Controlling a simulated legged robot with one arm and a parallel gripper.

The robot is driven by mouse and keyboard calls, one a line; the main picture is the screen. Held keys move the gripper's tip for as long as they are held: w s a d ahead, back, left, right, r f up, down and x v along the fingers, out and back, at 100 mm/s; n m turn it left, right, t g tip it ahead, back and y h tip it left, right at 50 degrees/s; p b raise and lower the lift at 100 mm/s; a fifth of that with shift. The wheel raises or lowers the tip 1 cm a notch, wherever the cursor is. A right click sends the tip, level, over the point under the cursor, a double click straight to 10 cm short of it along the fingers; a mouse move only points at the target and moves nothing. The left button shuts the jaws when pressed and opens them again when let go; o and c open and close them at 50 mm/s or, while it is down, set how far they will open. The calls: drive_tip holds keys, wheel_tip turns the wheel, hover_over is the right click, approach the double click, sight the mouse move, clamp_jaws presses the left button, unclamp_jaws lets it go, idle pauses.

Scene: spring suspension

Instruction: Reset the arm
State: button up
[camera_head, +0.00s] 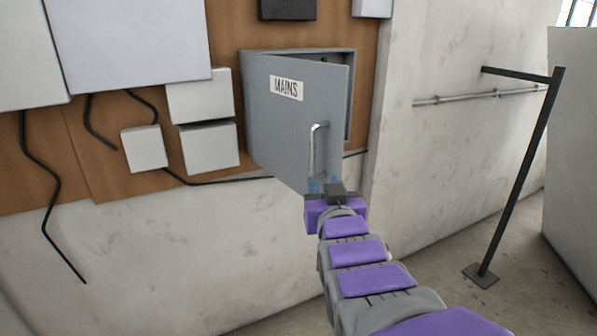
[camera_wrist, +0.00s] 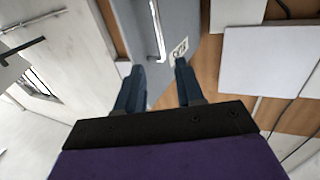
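My gripper (camera_head: 326,183) has purple and grey links behind it and is raised in front of the grey MAINS cabinet. In the wrist view, its two dark blue fingers (camera_wrist: 158,68) stand apart with nothing held between them, so it is open. The cabinet door (camera_head: 275,125) is ajar, with a dark gap along its top and right side. Its silver handle (camera_head: 313,150) is just above my fingers in the head view. The handle also shows beyond the fingertips in the wrist view (camera_wrist: 156,28). How far the fingertips are from the door is hard to tell.
White boxes (camera_head: 200,95) and black cables (camera_head: 45,190) are on the brown wall board left of the cabinet. A dark metal post (camera_head: 518,175) stands on the floor at right, near a pale wall block (camera_head: 573,150). Floor is clear between my arm and the post.

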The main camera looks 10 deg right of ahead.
drive_tip(key=s+a+f+g+y, duration=0.1)
drive_tip(key=s+f+g, duration=0.4)
drive_tip(key=s+f, duration=0.3)
drive_tip(key=s+a+f+g+y, duration=0.1)
drive_tip(key=s+f+g, duration=0.45)
drive_tip(key=f, duration=0.55)
drive_tip(key=s+f+g, duration=0.2)
drive_tip(key=s+g, duration=0.2)
drive_tip(key=s, duration=0.6)
drive_tip(key=s+f+n+g, duration=0.1)
drive_tip(key=s+g, duration=0.4)
drive_tip(key=s, duration=0.5)
drive_tip(key=shift+a+f, duration=0.4)
drive_tip(key=shift+f, duration=0.4)
